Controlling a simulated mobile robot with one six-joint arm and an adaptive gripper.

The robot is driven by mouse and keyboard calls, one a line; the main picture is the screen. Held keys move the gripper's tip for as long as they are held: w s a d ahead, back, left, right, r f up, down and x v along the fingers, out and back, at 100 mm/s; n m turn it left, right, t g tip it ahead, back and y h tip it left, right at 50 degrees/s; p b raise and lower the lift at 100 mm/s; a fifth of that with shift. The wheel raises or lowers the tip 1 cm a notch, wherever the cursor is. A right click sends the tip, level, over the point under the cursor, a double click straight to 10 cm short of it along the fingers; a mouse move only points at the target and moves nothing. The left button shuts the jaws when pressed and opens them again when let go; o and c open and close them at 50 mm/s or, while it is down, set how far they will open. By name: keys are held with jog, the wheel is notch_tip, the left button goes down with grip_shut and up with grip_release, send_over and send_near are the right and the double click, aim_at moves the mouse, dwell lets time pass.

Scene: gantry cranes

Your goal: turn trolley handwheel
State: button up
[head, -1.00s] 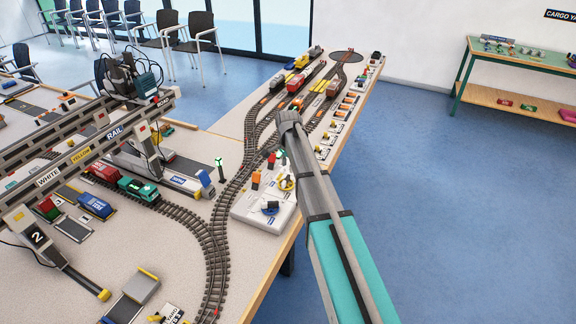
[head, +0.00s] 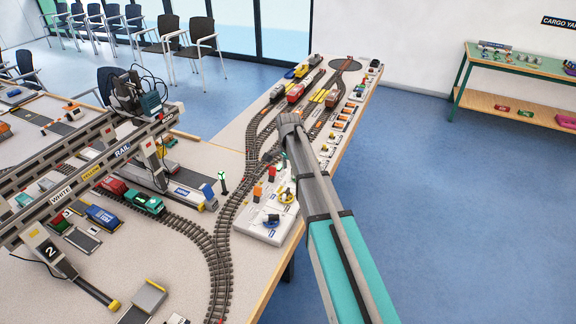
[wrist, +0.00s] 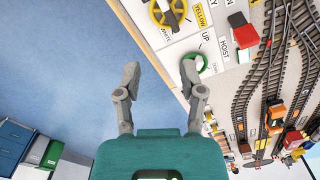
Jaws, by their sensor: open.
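The yellow handwheel (wrist: 168,12) sits at the top of the wrist view, with WHITE and YELLOW labels beside it. It also shows on the white control panel (head: 255,229) in the head view (head: 287,196). A green ring-shaped wheel (wrist: 206,66), near the UP and HOIST labels, lies lower on the panel. My gripper (wrist: 160,70) is open and empty. Its right fingertip overlaps the green ring's left side in the picture; I cannot tell whether they touch. Its left fingertip is over blue floor. The yellow wheel is ahead of the fingers and apart from them.
A red lever (wrist: 242,30) stands on the panel beside the green wheel. Model tracks (head: 223,245) run along the table. The gantry crane (head: 122,150) stands at the left. Blue floor (head: 440,190) is clear right of the table. A green-framed shelf (head: 520,65) stands by the wall.

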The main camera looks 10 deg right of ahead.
jog(key=s+n, duration=1.1)
jog(key=s, duration=1.3)
jog(key=shift+s+n, duration=0.3)
jog(key=shift+s, duration=0.1)
jog(key=shift+d, duration=0.1)
jog(key=m, duration=0.6)
send_over(286, 192)
jog(key=shift+s, duration=0.1)
jog(key=shift+f, duration=0.2)
notch_tip(286, 192, down, 13)
jog(key=b, duration=1.3)
jog(key=shift+f+b, duration=0.2)
jog(key=shift+b, duration=0.2)
